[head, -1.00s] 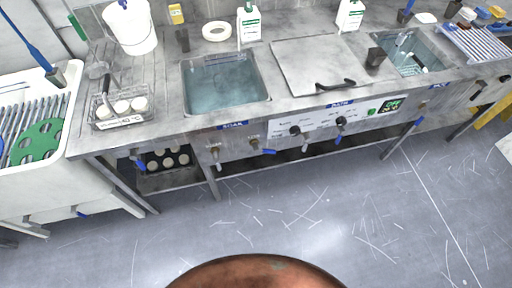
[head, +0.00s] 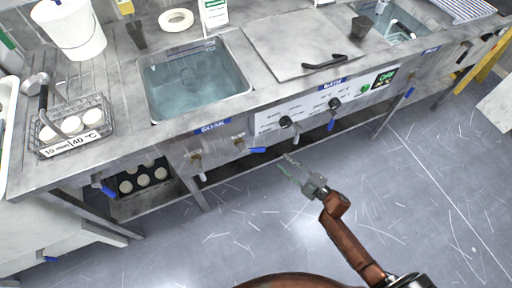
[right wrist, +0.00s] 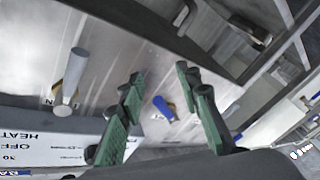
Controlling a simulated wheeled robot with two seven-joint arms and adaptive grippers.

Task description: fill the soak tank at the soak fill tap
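The soak tank (head: 195,80) is a steel basin sunk in the bench, with blue-green water below its rim. On the front under it are two taps. The left tap (head: 197,162) has a pale handle pointing down. The right tap (head: 240,144) has a blue handle (head: 257,150) pointing right. Their small labels are unreadable. My right gripper (head: 290,162) is open and empty, in front of the bench to the right of the blue handle. In the right wrist view, a blue handle (right wrist: 163,108) shows between the spread green fingers (right wrist: 158,80), apart from them. My left gripper is out of view.
A control panel with knobs (head: 286,122) and a digital display (head: 383,79) is right of the taps. A lidded bath (head: 300,45) adjoins the tank. A wire basket (head: 72,125) and white bucket (head: 70,28) stand left. The floor in front is clear.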

